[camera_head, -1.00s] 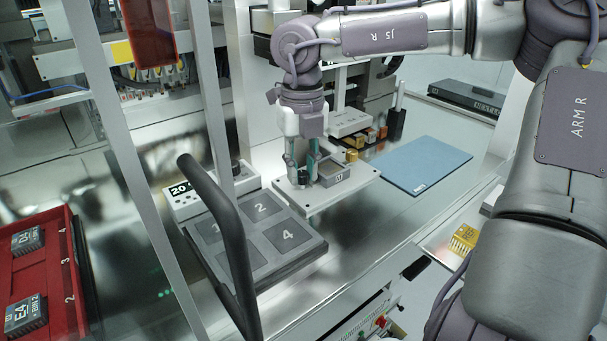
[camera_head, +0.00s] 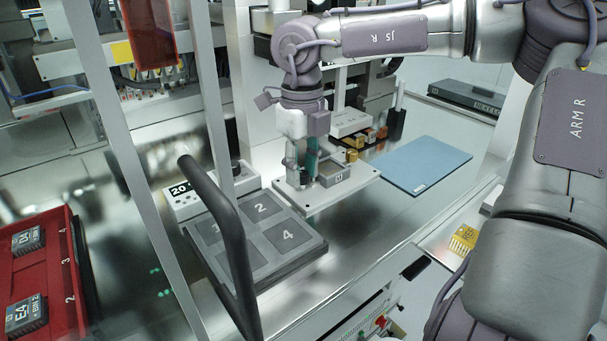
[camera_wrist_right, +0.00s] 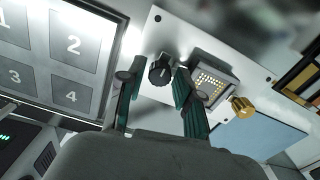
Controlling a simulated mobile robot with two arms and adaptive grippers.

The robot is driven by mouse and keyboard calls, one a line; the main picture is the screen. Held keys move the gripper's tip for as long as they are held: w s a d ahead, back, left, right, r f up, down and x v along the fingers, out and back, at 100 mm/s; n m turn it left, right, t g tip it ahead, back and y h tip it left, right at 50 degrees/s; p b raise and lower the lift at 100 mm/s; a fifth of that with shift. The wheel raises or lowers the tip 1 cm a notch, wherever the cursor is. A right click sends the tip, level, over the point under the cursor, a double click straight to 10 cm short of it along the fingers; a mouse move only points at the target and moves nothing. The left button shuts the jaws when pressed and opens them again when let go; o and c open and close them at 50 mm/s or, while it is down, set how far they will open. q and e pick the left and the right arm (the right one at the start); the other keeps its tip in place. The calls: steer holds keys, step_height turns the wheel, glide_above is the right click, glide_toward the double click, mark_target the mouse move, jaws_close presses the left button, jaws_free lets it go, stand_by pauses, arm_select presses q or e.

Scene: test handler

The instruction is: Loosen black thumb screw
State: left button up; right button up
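The black thumb screw (camera_wrist_right: 160,70) is a dark ribbed knob standing on a white plate (camera_wrist_right: 150,32), beside a grey socket (camera_wrist_right: 222,68) with gold contacts. My right gripper (camera_wrist_right: 158,72) points down with its two green-padded fingers on either side of the knob. A gap shows between each fingertip and the knob, so it looks open. In the head view my right gripper (camera_head: 303,170) is low over the plate, left of the socket, and its fingers partly hide the knob. My left gripper is not in view.
A gold thumb screw (camera_wrist_right: 242,107) stands on the socket's other side. A numbered grey pad (camera_head: 262,268) lies in front left of the plate, a blue mat (camera_head: 425,165) to the right. A dark curved handle (camera_head: 235,240) and grey posts stand in the foreground. A red tray (camera_head: 62,270) is left.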

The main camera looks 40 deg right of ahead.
steer(key=shift+r, duration=0.15)
steer(key=shift+r+p, duration=1.65)
steer(key=shift+r, duration=0.75)
steer(key=shift+f, duration=0.1)
